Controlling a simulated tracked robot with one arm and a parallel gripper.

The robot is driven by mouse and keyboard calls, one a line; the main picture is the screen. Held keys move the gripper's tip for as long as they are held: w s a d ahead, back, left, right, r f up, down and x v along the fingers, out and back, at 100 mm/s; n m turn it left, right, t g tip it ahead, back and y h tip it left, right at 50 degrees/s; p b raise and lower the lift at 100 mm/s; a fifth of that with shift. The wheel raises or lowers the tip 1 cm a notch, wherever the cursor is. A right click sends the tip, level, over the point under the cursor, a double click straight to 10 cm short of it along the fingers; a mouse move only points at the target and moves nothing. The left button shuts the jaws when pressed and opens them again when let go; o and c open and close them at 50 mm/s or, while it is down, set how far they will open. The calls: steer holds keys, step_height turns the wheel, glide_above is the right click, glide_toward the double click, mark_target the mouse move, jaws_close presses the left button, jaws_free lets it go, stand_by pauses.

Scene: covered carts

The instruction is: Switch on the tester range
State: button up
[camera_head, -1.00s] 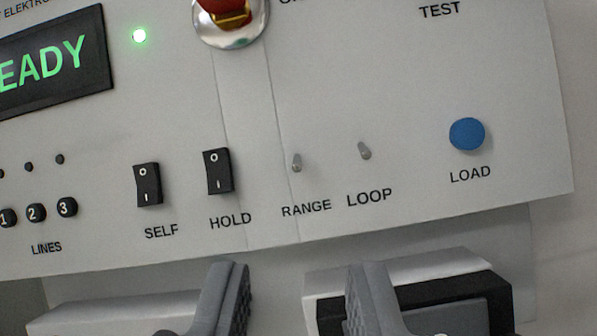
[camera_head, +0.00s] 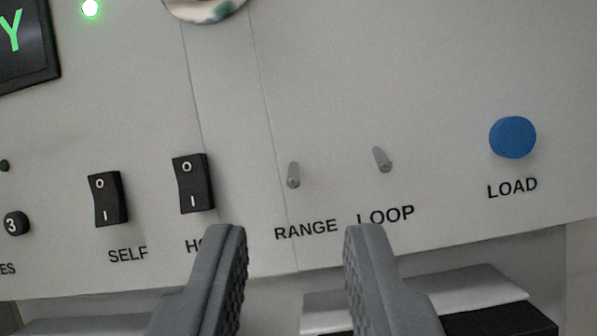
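The RANGE switch (camera_head: 293,175) is a small grey toggle lever on the pale grey tester panel (camera_head: 340,70), above its printed label. Its lever hangs nearly straight down in the picture. The two fingers of my gripper (camera_head: 298,240) are apart with nothing between them. They show below the RANGE switch, one to its left and one to its right, and do not touch it. The left finger covers part of the HOLD label.
The LOOP toggle (camera_head: 382,159) stands close to the right of RANGE. The black HOLD rocker (camera_head: 193,183) and SELF rocker (camera_head: 108,199) are to the left. A blue LOAD button (camera_head: 512,137) is at the right. A green lamp (camera_head: 90,8) glows upper left.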

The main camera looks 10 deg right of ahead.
mark_target(294, 189)
steer(key=shift+x, duration=2.15)
steer(key=shift+f, duration=0.1)
